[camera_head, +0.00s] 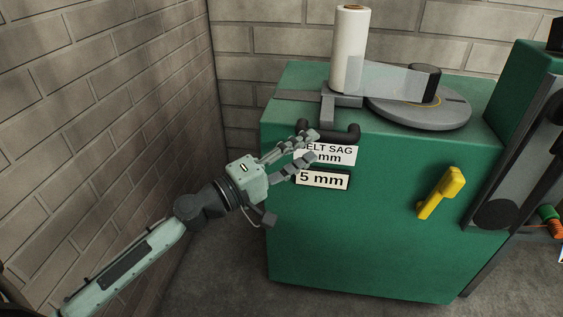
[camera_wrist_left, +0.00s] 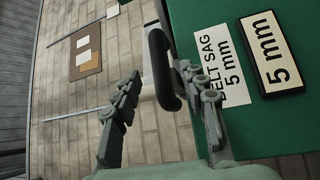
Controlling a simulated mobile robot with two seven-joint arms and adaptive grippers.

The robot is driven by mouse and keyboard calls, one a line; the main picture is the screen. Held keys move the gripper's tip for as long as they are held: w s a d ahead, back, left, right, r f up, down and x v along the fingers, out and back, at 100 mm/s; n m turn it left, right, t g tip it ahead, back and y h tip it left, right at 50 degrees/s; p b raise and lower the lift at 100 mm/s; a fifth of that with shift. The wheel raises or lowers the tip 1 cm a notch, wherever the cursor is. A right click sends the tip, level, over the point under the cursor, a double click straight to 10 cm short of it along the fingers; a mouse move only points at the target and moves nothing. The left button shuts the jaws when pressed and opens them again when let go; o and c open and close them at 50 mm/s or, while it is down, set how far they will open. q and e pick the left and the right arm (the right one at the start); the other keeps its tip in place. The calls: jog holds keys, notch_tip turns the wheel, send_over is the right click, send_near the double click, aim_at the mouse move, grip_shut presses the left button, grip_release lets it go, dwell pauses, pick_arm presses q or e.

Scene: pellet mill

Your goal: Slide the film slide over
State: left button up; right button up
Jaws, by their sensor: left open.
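The film slide (camera_head: 343,99) is a grey carriage on a grey rail on top of the green cabinet (camera_head: 385,215). A tall white film roll (camera_head: 350,50) stands upright on it. A black bar handle (camera_head: 347,132) sticks out at the cabinet's front top edge. In the left wrist view the black handle (camera_wrist_left: 164,70) shows between the fingers. My left gripper (camera_head: 312,146) is open at the handle's left end, in front of the cabinet; its fingers partly cover the handle and a label. I cannot tell whether they touch the handle. My right gripper is out of view.
Clear film (camera_head: 390,78) runs from the roll to a black post on a round grey turntable (camera_head: 420,112). A yellow lever (camera_head: 440,192) sits on the cabinet front. A "5 mm" plate (camera_head: 322,180) is below the belt sag label. Brick walls stand left and behind.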

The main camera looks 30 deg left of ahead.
pick_arm(q)
jog(key=v, duration=0.5)
jog(key=shift+s+a, duration=0.1)
jog(key=shift+s, duration=0.15)
